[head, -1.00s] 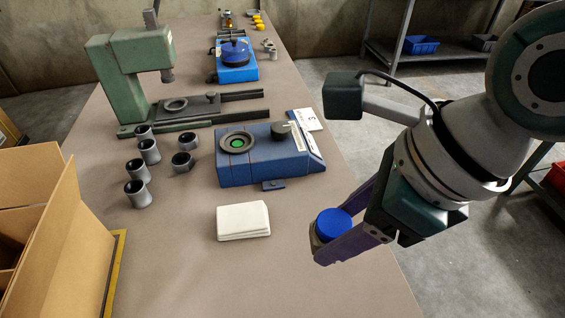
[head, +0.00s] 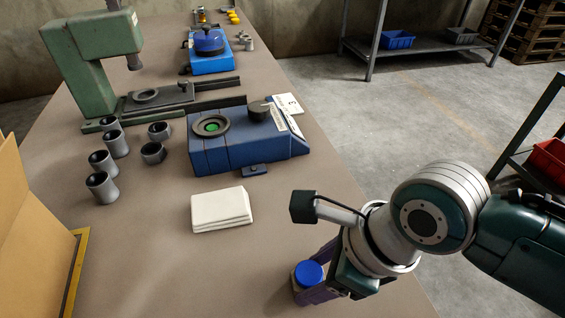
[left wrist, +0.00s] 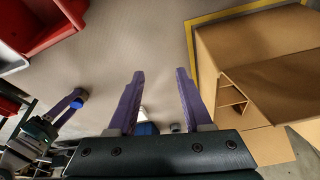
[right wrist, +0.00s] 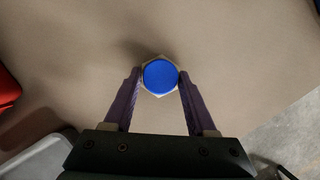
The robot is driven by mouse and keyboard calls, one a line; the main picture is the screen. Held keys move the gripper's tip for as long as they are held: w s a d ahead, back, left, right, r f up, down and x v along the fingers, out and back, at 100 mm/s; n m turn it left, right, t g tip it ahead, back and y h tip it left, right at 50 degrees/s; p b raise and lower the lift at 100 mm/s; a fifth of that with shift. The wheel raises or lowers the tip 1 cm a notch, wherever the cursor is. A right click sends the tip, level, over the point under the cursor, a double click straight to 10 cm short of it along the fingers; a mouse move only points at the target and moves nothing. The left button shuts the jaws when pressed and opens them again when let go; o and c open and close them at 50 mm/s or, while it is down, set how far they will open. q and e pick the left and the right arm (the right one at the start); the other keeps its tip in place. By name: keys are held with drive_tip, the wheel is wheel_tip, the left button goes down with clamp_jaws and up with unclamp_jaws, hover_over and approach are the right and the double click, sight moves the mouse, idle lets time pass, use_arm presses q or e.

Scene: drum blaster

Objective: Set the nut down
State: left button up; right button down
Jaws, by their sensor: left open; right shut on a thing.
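The nut (right wrist: 143,88) is a pale hexagonal piece with a round blue top (right wrist: 160,75). In the right wrist view it sits between the two purple fingers of my right gripper (right wrist: 160,83), which is shut on it. In the head view the blue top (head: 308,273) shows at the fingertips of my right gripper, over the front right part of the table. I cannot tell whether the nut touches the table. My left gripper (left wrist: 158,75) is open and empty in the left wrist view, its fingers wide apart.
A stack of white cloths (head: 221,208) lies left of my right gripper. Behind it stand a blue device (head: 240,155), several grey sleeves (head: 116,144) and a green press (head: 92,40). A cardboard box (head: 22,235) is at the left. The table (head: 200,275) is bare at the front.

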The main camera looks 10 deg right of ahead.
drive_tip(key=shift+r, duration=0.1)
drive_tip(key=shift+c, duration=1)
unclamp_jaws()
drive_tip(key=p+v, duration=0.5)
drive_tip(key=v, duration=0.6)
drive_tip(key=s+d+r+n+h, duration=0.1)
drive_tip(key=s+d+r+n, duration=0.1)
drive_tip(key=n, duration=1.1)
drive_tip(key=s+d+r+n+t+h, duration=0.1)
drive_tip(key=s+n, duration=0.6)
drive_tip(key=n, duration=0.7)
drive_tip(key=shift+s+d+r+h, duration=0.3)
drive_tip(key=shift+d+r+h, duration=0.55)
drive_tip(key=shift+r, duration=0.85)
drive_tip(key=shift+d, duration=0.15)
